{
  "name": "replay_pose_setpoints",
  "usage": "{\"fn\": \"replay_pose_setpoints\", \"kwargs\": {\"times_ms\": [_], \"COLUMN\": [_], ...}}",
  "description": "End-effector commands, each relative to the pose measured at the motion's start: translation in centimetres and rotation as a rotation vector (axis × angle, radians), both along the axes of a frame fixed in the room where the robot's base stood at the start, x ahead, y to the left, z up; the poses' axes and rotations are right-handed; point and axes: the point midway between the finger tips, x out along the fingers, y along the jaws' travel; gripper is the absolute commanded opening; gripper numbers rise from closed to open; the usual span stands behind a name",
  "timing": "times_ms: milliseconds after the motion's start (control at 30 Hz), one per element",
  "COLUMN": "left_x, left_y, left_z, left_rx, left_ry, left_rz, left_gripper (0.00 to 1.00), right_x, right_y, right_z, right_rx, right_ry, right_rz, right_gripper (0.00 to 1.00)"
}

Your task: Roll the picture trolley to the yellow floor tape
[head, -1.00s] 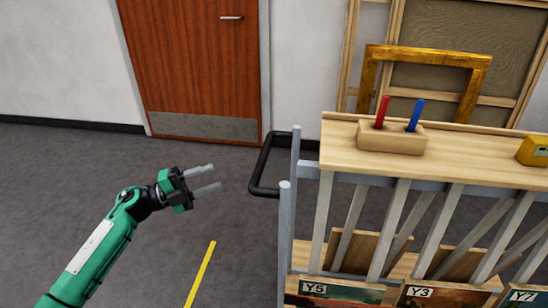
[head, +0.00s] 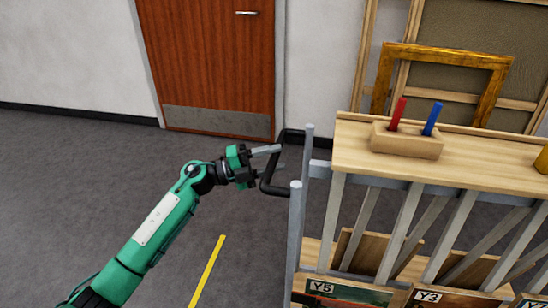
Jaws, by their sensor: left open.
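The picture trolley (head: 430,168) stands at the right in the head view, with a wooden top, grey slats and pictures labelled Y5 and Y3 in its lower slots. Its black push handle (head: 268,182) sticks out from its left end. My left gripper (head: 276,158) is open, with its grey fingers at the handle's left side. I cannot tell whether they touch the handle or reach around it. The yellow floor tape (head: 207,270) lies on the floor left of the trolley, below my left arm. My right gripper is not in view.
A wooden block (head: 407,140) with a red and a blue marker stands on the trolley top. A gilt frame (head: 445,54) and stretchers lean on the wall behind. A brown door (head: 207,60) is at the back. The grey floor at the left is clear.

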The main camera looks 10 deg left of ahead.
Motion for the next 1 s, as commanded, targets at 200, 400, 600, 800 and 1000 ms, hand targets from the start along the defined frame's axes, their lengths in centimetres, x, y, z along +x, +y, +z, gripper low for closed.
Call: {"fn": "replay_pose_setpoints", "kwargs": {"times_ms": [200, 400, 600, 800, 1000], "left_x": [0.2, 0.2, 0.2, 0.2, 0.2], "left_y": [-0.5, -0.5, -0.5, -0.3, 0.9], "left_z": [0.0, 0.0, 0.0, 0.0, -0.1], "left_rx": [0.0, 0.0, 0.0, 0.001, 0.0], "left_ry": [0.001, 0.001, 0.001, 0.001, 0.003], "left_rz": [0.0, 0.001, 0.001, 0.001, 0.003], "left_gripper": [0.41, 0.32, 0.0, 0.0, 0.0], "right_x": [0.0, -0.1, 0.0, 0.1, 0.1], "right_y": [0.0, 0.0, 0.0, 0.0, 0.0], "right_z": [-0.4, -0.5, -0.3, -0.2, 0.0], "right_rx": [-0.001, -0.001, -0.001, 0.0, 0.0], "right_ry": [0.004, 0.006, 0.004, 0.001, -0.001], "right_rz": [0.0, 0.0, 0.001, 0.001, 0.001], "right_gripper": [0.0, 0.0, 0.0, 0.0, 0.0]}}
